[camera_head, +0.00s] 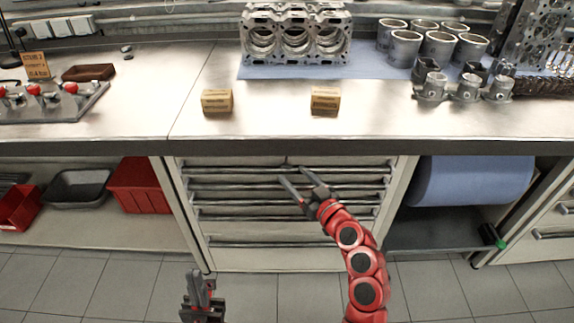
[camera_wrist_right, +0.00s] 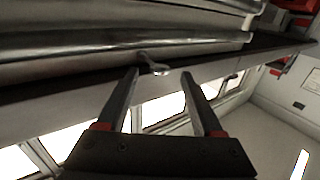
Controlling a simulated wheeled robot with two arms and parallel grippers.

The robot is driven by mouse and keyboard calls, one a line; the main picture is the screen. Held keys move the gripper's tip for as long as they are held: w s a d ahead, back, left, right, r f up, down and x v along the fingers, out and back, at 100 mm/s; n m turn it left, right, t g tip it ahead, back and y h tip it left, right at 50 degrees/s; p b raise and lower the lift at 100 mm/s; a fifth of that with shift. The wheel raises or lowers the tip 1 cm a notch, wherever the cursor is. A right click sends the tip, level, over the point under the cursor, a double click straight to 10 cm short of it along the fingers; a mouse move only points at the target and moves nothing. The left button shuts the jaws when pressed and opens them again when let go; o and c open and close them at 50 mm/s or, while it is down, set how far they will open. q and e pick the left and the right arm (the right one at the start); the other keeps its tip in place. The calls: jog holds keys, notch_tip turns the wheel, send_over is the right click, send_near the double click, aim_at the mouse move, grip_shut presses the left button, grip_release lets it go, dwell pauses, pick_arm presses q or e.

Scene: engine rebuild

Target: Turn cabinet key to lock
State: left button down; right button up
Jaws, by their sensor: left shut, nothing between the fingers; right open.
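The drawer cabinet (camera_head: 262,259) stands under the bench, its drawers looking closed. In the right wrist view a small metal key-like piece (camera_wrist_right: 153,66) sticks out from the cabinet front. It lies between my open right fingertips (camera_wrist_right: 161,72), close to the left one in that view; I cannot tell if they touch. A second small metal piece (camera_wrist_right: 232,78) shows further right. In the head view my right gripper (camera_head: 293,174) is at the upper drawers and the key cannot be made out. My left gripper (camera_head: 198,282) is shut and empty, low in front of the cabinet's left side.
Long drawer handles (camera_head: 240,217) protrude from the cabinet front. The bench edge (camera_head: 300,147) overhangs above my right gripper. Two small boxes (camera_head: 217,101) (camera_head: 325,100) and an engine block (camera_head: 295,35) stand on the bench. A blue roll (camera_head: 470,180) is on the right. The floor in front is clear.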

aim_at(287, 167)
jog(key=shift+x, duration=2.25)
